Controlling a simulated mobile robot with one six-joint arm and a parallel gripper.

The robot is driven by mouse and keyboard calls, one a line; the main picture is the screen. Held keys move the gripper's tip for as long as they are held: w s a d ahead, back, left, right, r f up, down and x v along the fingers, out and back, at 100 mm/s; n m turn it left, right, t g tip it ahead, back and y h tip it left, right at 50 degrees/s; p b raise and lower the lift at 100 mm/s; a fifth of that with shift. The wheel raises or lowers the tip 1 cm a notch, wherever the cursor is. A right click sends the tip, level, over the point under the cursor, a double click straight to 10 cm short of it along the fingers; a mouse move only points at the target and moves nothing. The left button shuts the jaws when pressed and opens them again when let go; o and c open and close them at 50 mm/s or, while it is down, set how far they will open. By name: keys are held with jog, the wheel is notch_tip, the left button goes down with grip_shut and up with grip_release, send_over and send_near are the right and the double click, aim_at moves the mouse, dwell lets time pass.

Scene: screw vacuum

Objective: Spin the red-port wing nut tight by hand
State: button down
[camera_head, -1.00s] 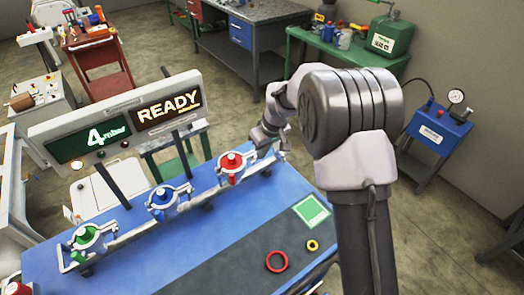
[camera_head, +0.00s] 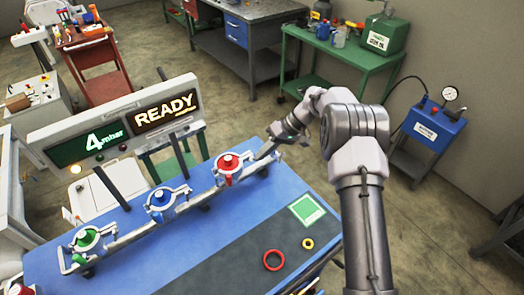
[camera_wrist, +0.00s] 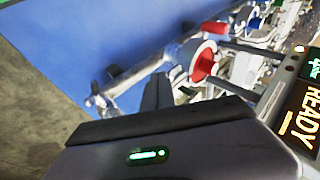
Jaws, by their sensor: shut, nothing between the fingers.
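The red port (camera_head: 228,165), with a red cap and a grey clamp ring, sits at the right end of the pipe on the blue bench. It also shows in the wrist view (camera_wrist: 204,62), right of centre. The wing nut on its clamp is too small to make out clearly. My gripper (camera_head: 268,150) is just right of the red port, apart from its cap; contact with the clamp hardware cannot be told. In the wrist view its dark fingers (camera_wrist: 157,93) look closed together, with nothing seen between them.
The blue port (camera_head: 160,200) and green port (camera_head: 87,239) are further left on the same pipe. Behind it stands a display (camera_head: 122,122) reading 4 mbar and READY. A red ring (camera_head: 273,260) and a yellow ring (camera_head: 307,243) lie on the dark mat, near a green square (camera_head: 307,210).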

jog(key=shift+g+y, duration=0.3)
jog(key=shift+y, duration=0.3)
notch_tip(320, 180, down, 4)
jog(key=b, duration=0.4)
jog(key=shift+d+f, duration=0.1)
dwell(1.3)
